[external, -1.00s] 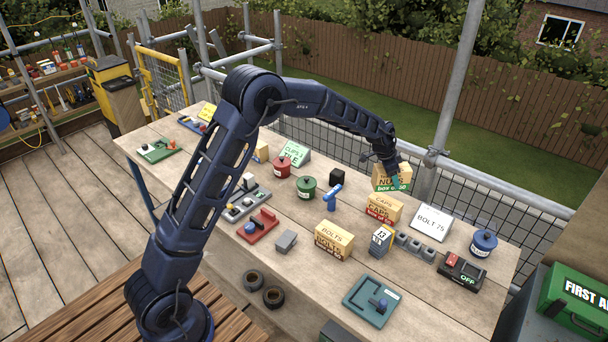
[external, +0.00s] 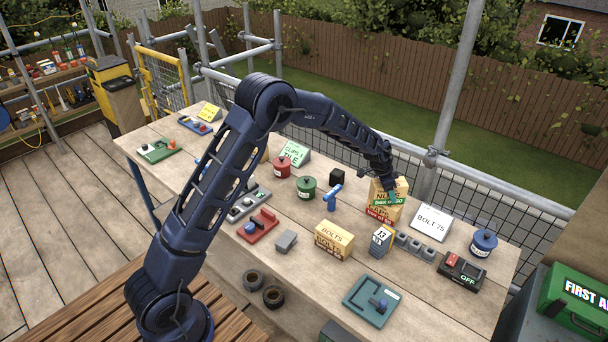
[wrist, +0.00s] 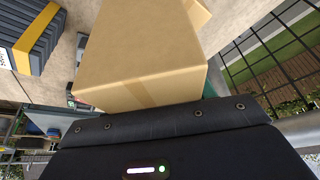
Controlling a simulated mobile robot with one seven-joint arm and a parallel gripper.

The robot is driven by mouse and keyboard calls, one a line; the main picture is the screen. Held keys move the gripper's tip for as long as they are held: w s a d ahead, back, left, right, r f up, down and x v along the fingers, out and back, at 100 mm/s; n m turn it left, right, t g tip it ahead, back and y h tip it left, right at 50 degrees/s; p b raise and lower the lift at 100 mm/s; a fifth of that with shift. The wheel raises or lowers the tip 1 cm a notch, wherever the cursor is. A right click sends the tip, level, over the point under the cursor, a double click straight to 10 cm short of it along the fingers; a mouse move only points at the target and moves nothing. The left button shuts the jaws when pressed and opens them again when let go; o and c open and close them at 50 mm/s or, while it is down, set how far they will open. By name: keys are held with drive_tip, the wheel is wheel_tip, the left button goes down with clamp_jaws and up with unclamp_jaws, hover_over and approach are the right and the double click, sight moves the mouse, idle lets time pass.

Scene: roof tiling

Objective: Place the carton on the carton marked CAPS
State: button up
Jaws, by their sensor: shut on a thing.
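My gripper (external: 391,192) is shut on a tan carton with a green band, marked NUTS (external: 384,195). The held carton fills much of the wrist view (wrist: 140,55). It is right above the carton marked CAPS (external: 378,214), which stands on the bench. The held carton hides most of the CAPS carton in the external view; its red band and lower part show. I cannot tell whether the two cartons touch.
A carton marked BOLTS (external: 334,241) stands to the left and nearer. A BOLT 75 sign (external: 431,222) is close on the right. A small box marked 13 (external: 381,241) and a grey block row (external: 415,247) stand just in front.

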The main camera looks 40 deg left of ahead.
drive_tip(key=o, duration=1.3)
drive_tip(key=shift+f, duration=0.1)
drive_tip(key=v, duration=1.2)
drive_tip(key=shift+r, duration=0.25)
drive_tip(key=s+a+r+n+y, duration=0.1)
drive_tip(key=s+a+r, duration=0.2)
drive_tip(key=s+r, duration=0.45)
drive_tip(key=s+a+r+n, duration=0.2)
drive_tip(key=s+a+r, duration=0.2)
drive_tip(key=s, duration=0.6)
drive_tip(key=s+a+r+n+y, duration=0.1)
drive_tip(key=s+a+r, duration=0.2)
drive_tip(key=s+r, duration=0.45)
drive_tip(key=s+a+f+n, duration=0.1)
drive_tip(key=s+a, duration=0.1)
drive_tip(key=s, duration=0.8)
drive_tip(key=s+a+f+n+t, duration=0.1)
drive_tip(key=s+a+n, duration=0.1)
drive_tip(key=s, duration=0.8)
drive_tip(key=s+a+f+n+y, duration=0.1)
drive_tip(key=s+a+f+n, duration=0.1)
drive_tip(key=s, duration=0.8)
drive_tip(key=shift+s+a, duration=0.15)
drive_tip(key=shift+a, duration=0.5)
